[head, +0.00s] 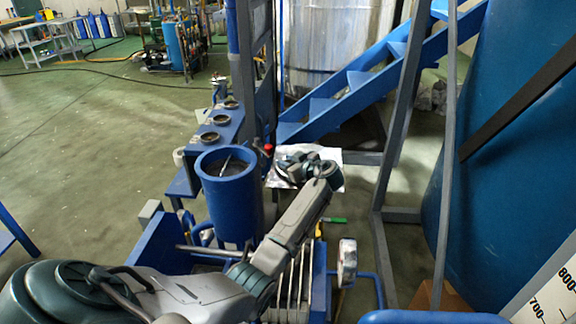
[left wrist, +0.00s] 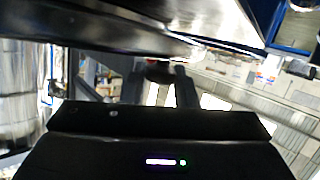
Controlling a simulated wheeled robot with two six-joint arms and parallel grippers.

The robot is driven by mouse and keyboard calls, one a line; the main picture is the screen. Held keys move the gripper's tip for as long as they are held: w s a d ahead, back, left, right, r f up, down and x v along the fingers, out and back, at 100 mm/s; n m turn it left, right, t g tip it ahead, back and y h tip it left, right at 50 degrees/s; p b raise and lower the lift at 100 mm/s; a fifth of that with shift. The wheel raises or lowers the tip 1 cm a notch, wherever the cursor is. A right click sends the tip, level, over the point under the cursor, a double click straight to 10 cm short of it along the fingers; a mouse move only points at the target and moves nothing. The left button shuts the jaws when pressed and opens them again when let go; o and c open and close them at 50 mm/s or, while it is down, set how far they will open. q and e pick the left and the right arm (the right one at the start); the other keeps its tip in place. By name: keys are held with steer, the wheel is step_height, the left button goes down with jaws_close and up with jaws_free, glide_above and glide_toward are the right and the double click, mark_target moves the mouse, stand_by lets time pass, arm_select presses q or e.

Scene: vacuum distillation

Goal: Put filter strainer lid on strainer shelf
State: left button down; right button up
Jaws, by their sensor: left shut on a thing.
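My left arm reaches across from the lower left in the head view. Its gripper (head: 293,166) is just right of the open blue strainer vessel (head: 230,198), above a white sheet. In the left wrist view the gripper's two fingers (left wrist: 168,80) are shut on a small dark part, which I take for the handle of the filter strainer lid (left wrist: 160,70). A wide dark, metal-rimmed surface fills the upper left there; I cannot tell whether it is the lid's plate. In the head view the lid is mostly hidden by the gripper. My right gripper is not in view.
A blue shelf (head: 212,134) with several round holders stands behind the vessel. A white sheet (head: 331,176) lies below the gripper. Blue stairs (head: 350,88) and a grey post (head: 398,130) stand to the right. Open floor (head: 90,150) lies left.

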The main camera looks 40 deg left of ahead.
arm_select(q)
steer(key=shift+f, duration=0.2)
steer(key=c, duration=1.1)
jaws_free()
steer(key=shift+c, duration=0.2)
steer(key=shift+d, duration=0.1)
steer(key=shift+s+d, duration=0.1)
steer(key=shift+d, duration=0.25)
steer(key=b+v, duration=0.2)
steer(key=v, duration=0.3)
steer(key=shift+d+r+b, duration=0.1)
steer(key=shift+d+b, duration=0.15)
steer(key=shift+b, duration=0.1)
steer(key=shift+s+d+r, duration=0.2)
steer(key=shift+d+r, duration=0.05)
steer(key=shift+d, duration=0.25)
steer(key=shift+s, duration=0.1)
